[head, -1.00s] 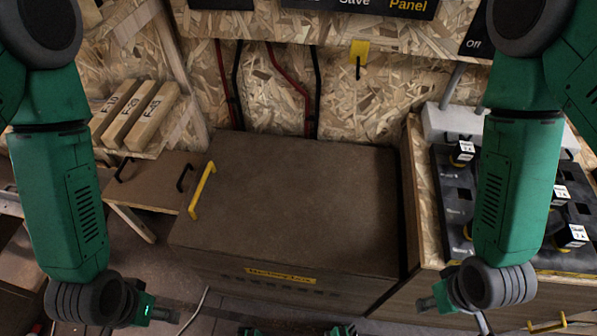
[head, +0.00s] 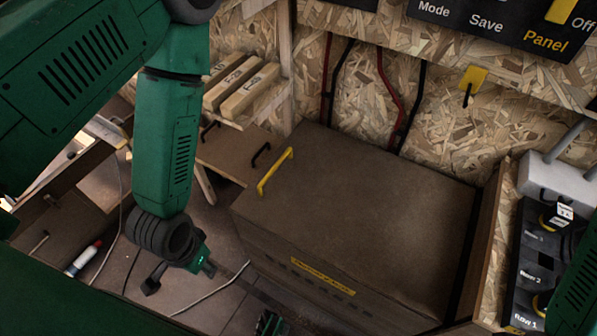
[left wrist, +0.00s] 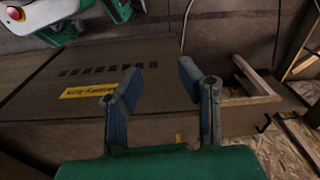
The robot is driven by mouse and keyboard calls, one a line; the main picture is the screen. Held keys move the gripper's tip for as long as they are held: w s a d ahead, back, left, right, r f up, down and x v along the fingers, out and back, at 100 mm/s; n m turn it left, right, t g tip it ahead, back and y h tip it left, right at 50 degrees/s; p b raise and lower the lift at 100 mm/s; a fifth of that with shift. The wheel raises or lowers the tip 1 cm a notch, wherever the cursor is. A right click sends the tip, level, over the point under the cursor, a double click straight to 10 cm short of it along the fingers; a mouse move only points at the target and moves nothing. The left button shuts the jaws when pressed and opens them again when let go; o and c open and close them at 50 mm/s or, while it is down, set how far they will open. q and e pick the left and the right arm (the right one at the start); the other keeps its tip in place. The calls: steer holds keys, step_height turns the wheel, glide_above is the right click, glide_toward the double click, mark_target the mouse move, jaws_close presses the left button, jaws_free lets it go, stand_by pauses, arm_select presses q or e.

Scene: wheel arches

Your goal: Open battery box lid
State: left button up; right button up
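The battery box (head: 330,240) is a large brown box with its lid (head: 360,200) shut. A yellow handle (head: 275,171) stands at the lid's left edge, and a yellow label (head: 323,276) is on the front. The box front and its label (left wrist: 88,90) also show in the left wrist view. My left gripper (left wrist: 162,82) is open and empty there, its two fingers spread. In the head view it is to the left of the box and apart from the handle; its fingers are hard to make out.
Several wooden blocks (head: 240,85) lie on a shelf behind left. A low brown panel with dark handles (head: 260,155) adjoins the box's left. A black panel with switches (head: 540,270) stands at right. Cables (head: 218,297) and a bottle (head: 84,258) lie on the floor at left.

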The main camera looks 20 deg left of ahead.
arm_select(q)
steer(key=shift+g, duration=0.3)
steer(key=w+b, duration=0.1)
steer(key=w, duration=0.5)
steer(key=w+a+f+b, duration=0.1)
steer(key=w, duration=0.5)
steer(key=w+a+b, duration=0.1)
steer(key=w+b, duration=0.1)
steer(key=w, duration=0.4)
steer(key=shift+w+a+f, duration=0.15)
steer(key=shift+w+a, duration=0.1)
steer(key=shift+w, duration=0.05)
steer(key=w+d+r+h+b, duration=0.1)
steer(key=w+r+b, duration=0.1)
steer(key=w+r, duration=0.5)
steer(key=m+h+b, duration=0.1)
steer(key=m, duration=0.1)
glide_toward(271, 170)
steer(key=f+b, duration=0.1)
steer(key=f, duration=0.2)
steer(key=d+f+b, duration=0.1)
steer(key=f, duration=0.2)
steer(key=f+b, duration=0.1)
steer(key=f, duration=0.2)
steer(key=shift+w+d, duration=0.1)
steer(key=shift+d, duration=0.1)
jaws_close()
